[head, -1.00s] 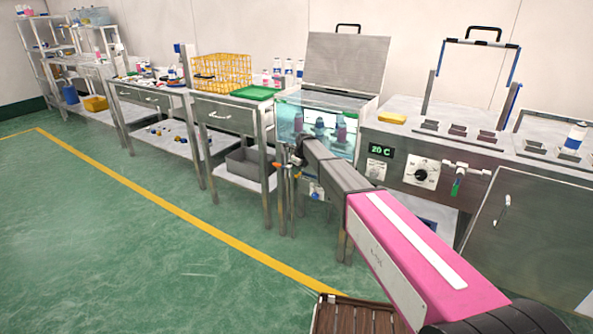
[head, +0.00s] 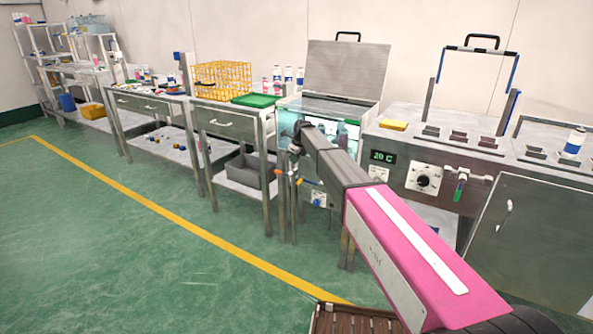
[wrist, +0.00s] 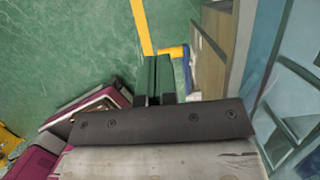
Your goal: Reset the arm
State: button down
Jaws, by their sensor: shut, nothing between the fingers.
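My arm, with its pink link (head: 405,250), reaches forward in the head view to the front of the glass-fronted cabinet (head: 340,112) with a raised lid. My gripper (wrist: 152,62) shows in the wrist view as two dark green fingers side by side, shut and empty. They point down past a steel side toward the green floor. In the head view the wrist end is small and partly hidden beside the cabinet, so I cannot make out the fingers there.
A steel drawer table (head: 222,120) with a yellow wire basket (head: 221,80) and a green tray (head: 256,99) stands left of the cabinet. The floor (head: 110,250) at left is clear.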

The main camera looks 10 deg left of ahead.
jog(key=s+d+f+n+h, duration=0.1)
jog(key=s+d+f+n, duration=0.1)
jog(key=s+d+n, duration=0.5)
jog(key=s+d+f, duration=0.3)
jog(key=s+d, duration=0.3)
jog(key=d, duration=0.5)
jog(key=s+d+f+n+h, duration=0.1)
jog(key=s+d+f+n, duration=0.1)
jog(key=s+d+n, duration=0.5)
jog(key=s+d+f+n+g+h, duration=0.1)
jog(key=s+d+f+n, duration=0.2)
jog(key=s+d+n, duration=0.5)
jog(key=s+d, duration=1.1)
jog(key=s, duration=0.3)
jog(key=shift+s+d+f, duration=0.15)
jog(key=shift+s+f, duration=0.05)
jog(key=shift+s, duration=0.1)
dwell(0.3)
